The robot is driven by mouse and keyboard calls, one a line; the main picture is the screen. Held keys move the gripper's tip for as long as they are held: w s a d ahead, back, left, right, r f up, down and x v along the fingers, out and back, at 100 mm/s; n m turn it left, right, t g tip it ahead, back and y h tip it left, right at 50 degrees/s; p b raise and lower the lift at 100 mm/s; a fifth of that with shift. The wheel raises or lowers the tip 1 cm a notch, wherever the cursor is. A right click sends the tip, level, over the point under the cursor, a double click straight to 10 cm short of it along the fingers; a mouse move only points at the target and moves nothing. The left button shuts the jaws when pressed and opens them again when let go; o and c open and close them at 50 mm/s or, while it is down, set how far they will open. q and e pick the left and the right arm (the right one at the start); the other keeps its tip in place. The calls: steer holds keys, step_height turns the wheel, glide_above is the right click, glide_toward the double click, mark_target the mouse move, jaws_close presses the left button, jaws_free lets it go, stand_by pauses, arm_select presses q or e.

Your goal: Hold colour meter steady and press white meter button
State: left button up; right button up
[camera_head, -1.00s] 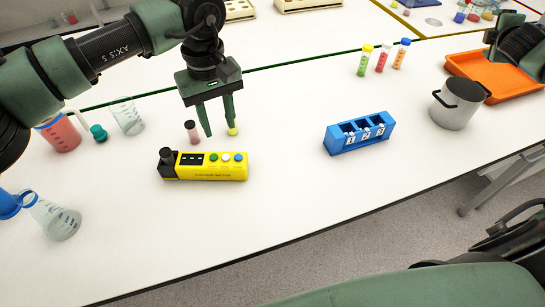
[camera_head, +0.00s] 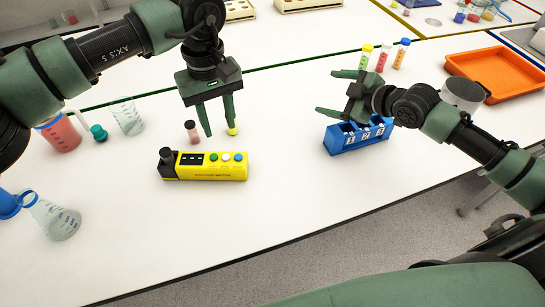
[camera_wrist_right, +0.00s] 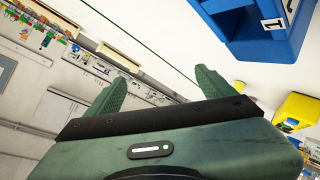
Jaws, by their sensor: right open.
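The yellow colour meter (camera_head: 205,173) lies on the white table in the head view, with a black knob at its left, a dark display and a green, a white and a blue button. The white meter button (camera_head: 226,157) is the middle one. My left gripper (camera_head: 217,134) points down just behind the meter, fingers apart and empty, not touching the meter as far as I can see. My right gripper (camera_head: 328,92) is open and empty, pointing left above and behind the blue rack. The meter's yellow end (camera_wrist_right: 300,112) shows at the right of the right wrist view.
A blue numbered rack (camera_head: 350,140) stands right of the meter, partly under my right gripper. Several capped tubes (camera_head: 383,57), a metal pot (camera_head: 461,96) and an orange tray (camera_head: 496,72) are farther right. Glassware (camera_head: 58,133) stands left.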

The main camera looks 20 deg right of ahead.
mark_target(240, 158)
steer(key=s+a+f+y, duration=0.1)
steer(key=a, duration=0.2)
steer(key=s+a+f+g, duration=0.1)
steer(key=s+a, duration=0.1)
steer(key=a, duration=0.1)
steer(key=s+a+f+y, duration=0.1)
steer(key=a, duration=0.2)
steer(key=shift+s+a+m+y, duration=0.2)
steer(key=shift+s+m+y, duration=0.1)
steer(key=shift+s, duration=0.05)
steer(key=s+a+g+y, duration=0.1)
steer(key=s+a, duration=0.1)
steer(key=a, duration=0.1)
steer(key=s+a+y, duration=0.1)
steer(key=s+a, duration=0.2)
steer(key=a, duration=0.1)
steer(key=s+a+m+g+y, duration=0.1)
steer(key=s+a, duration=0.1)
steer(key=a, duration=0.2)
steer(key=shift+s+a+f+g+y, duration=0.15)
steer(key=shift+s+a+g+y, duration=0.05)
steer(key=shift+s+g+y, duration=0.15)
steer(key=shift+a, duration=0.25)
steer(key=x, duration=0.7)
steer(key=shift+w+a+f, duration=0.1)
steer(key=shift+w+f, duration=0.05)
steer(key=shift+c, duration=0.3)
